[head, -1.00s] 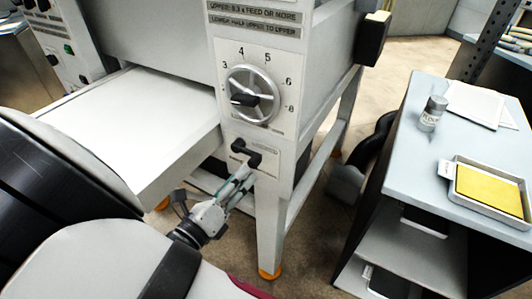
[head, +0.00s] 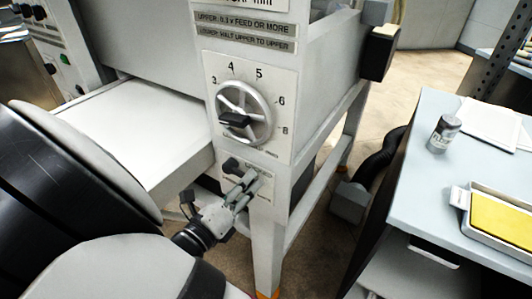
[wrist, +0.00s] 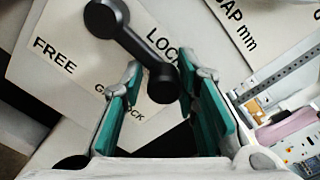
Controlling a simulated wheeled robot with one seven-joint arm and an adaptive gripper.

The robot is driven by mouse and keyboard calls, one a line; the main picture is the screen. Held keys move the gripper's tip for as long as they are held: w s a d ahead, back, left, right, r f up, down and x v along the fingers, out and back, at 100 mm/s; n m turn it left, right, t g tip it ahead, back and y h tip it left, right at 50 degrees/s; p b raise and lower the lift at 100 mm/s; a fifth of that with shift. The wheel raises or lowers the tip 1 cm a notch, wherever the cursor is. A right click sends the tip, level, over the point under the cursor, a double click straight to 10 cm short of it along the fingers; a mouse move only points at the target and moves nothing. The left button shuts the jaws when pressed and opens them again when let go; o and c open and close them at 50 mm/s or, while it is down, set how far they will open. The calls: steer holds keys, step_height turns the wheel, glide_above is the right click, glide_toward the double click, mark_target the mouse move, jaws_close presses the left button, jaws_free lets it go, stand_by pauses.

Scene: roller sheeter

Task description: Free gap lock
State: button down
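The gap lock is a short black lever (head: 231,165) on a white plate below the dial of the machine's front post. In the wrist view the lever (wrist: 130,40) runs from a round end at the upper left to a round knob at the lower right. The plate (wrist: 75,70) reads FREE on the left and LOCK beside the lever on the right. My gripper (head: 254,180) is at the plate, hiding the lever's right end in the head view. In the wrist view my gripper (wrist: 160,72) is open, its green-padded fingers apart on either side of the knob; contact is unclear.
The gap dial (head: 243,112) is just above the lever. The white feed table (head: 130,130) juts out to the left. A grey-blue side table (head: 415,185) with a shaker (head: 444,134) and a yellow-filled tray (head: 462,197) stands at the right, with floor between.

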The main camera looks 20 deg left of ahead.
steer(key=shift+w+d+m, duration=0.1)
steer(key=shift+d+m, duration=0.05)
steer(key=shift+m, duration=0.45)
steer(key=shift+f+m+b, duration=0.55)
steer(key=shift+m+b, duration=0.15)
steer(key=shift+m, duration=0.2)
steer(key=f+m+b, duration=0.1)
steer(key=a+f+m+b, duration=0.1)
steer(key=m, duration=0.1)
steer(key=shift+w+f+m, duration=0.1)
steer(key=shift+m, duration=0.2)
steer(key=shift+w+a+f+m+b, duration=0.1)
steer(key=shift+a+f+m+b, duration=0.25)
steer(key=shift+m+b, duration=0.45)
steer(key=shift+w+a+f+m+b, duration=0.1)
steer(key=shift+a+f+m+b, duration=0.35)
steer(key=shift+m, duration=0.6)
steer(key=shift+w+a+f+m+b, duration=0.1)
steer(key=shift+a+f+m+b, duration=0.15)
steer(key=shift+m+b, duration=0.6)
